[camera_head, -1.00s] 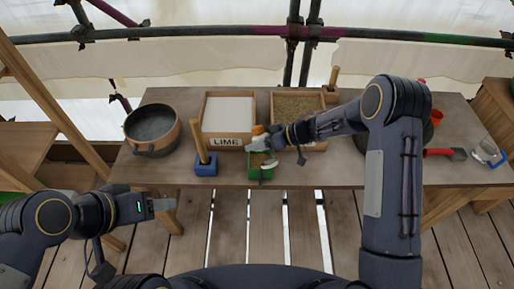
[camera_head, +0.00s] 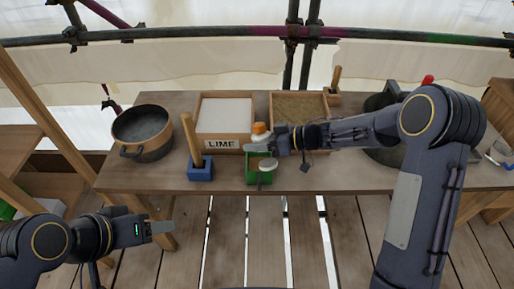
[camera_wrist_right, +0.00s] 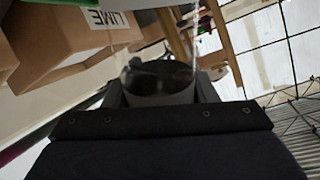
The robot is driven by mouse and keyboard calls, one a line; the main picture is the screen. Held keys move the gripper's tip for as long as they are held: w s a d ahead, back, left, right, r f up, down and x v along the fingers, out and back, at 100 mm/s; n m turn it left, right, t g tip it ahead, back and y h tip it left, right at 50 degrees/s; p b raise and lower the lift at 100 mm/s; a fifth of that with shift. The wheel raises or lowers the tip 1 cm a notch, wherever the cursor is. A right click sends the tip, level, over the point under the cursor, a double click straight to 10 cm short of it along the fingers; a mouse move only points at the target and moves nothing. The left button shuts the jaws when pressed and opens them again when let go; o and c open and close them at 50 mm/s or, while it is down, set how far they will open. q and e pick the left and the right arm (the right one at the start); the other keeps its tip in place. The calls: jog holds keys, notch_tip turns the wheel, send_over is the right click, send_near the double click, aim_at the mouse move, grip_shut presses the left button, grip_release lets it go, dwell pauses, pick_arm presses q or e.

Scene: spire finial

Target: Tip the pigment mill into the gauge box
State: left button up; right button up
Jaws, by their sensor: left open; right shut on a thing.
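The pigment mill (camera_head: 259,134), a small pale body with an orange part on top, is at my right gripper (camera_head: 272,140), which is shut on it. It is just above the back of the green gauge box (camera_head: 259,175). A small grey round part shows over the box opening; I cannot tell whether it belongs to the mill. In the right wrist view the gripper (camera_wrist_right: 160,92) holds a grey cylinder (camera_wrist_right: 160,85). The mill's exact tilt and the box's contents are unclear. My left gripper (camera_head: 160,227) is open and empty, in front of the bench.
The lime box (camera_head: 222,143) and a sand-filled box (camera_head: 325,118) stand behind the gauge box. A blue block with an upright wooden handle (camera_head: 200,172) stands left of it, beyond which is a pot (camera_head: 142,132). Dark containers (camera_head: 385,155) are right, partly behind my arm.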

aim_at(266, 137)
jog(key=shift+s+y+b, duration=0.1)
jog(key=shift+y+b, duration=0.2)
jog(key=shift+b, duration=1.35)
jog(key=r+n+y+b, duration=0.1)
jog(key=b, duration=0.1)
jog(key=r+n+t+y+b, duration=0.1)
jog(key=b, duration=0.2)
jog(key=shift+s+d, duration=0.2)
jog(key=shift+s, duration=0.1)
jog(key=shift+s+r+n+t+y+b, duration=0.1)
jog(key=shift+r+n+t+y+b, duration=0.3)
jog(key=shift+r+n+t+b, duration=0.25)
jog(key=shift+d+r+b, duration=0.1)
jog(key=shift+r+b, duration=0.1)
jog(key=shift+b, duration=0.1)
